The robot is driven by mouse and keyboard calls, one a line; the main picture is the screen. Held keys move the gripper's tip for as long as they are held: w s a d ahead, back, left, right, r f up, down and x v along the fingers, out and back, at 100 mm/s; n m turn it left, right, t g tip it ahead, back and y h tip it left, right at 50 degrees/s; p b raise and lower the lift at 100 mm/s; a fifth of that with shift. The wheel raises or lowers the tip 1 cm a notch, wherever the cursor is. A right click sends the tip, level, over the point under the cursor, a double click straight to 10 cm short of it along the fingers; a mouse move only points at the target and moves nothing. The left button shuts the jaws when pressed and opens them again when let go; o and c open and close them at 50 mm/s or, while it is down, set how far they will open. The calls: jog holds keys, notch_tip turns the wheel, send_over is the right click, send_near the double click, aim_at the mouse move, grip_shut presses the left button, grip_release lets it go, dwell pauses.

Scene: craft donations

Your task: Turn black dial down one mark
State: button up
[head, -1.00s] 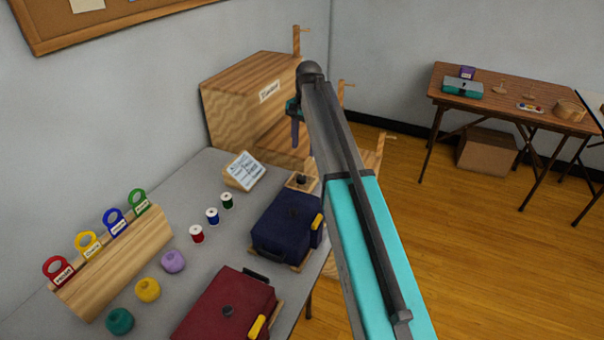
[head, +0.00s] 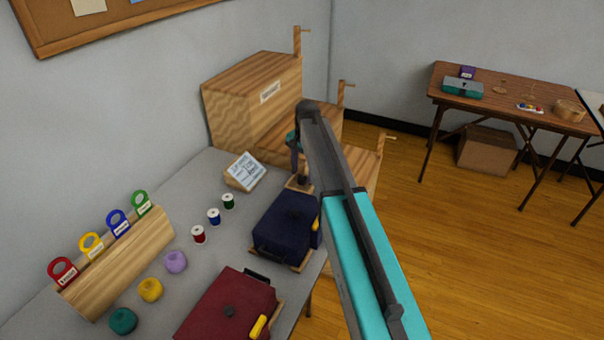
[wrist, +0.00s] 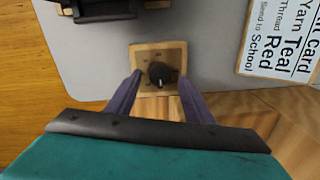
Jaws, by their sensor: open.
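The black dial (wrist: 158,74) sits on a small square wooden plate (wrist: 146,54) with dark marks around it, on the grey table. A pale pointer line shows on the dial's near side in the wrist view. My gripper (wrist: 157,82) is open, with its two purple fingers on either side of the dial's near edge; whether they touch it cannot be told. In the head view my gripper (head: 296,158) hangs over the dial's plate (head: 294,185), and my arm hides part of this spot.
A navy case (head: 284,222) and a maroon case (head: 225,305) lie on the grey table. A printed card (head: 245,170) on a wooden stand is left of the dial. Stepped wooden boxes (head: 240,105) stand behind it. Several spools and yarn balls are farther left.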

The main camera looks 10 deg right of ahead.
jog(key=shift+f, duration=0.7)
jog(key=c, duration=0.9)
jog(key=shift+a, duration=0.25)
jog(key=shift+c, duration=0.7)
jog(key=shift+d, duration=0.15)
jog(key=shift+w, duration=0.1)
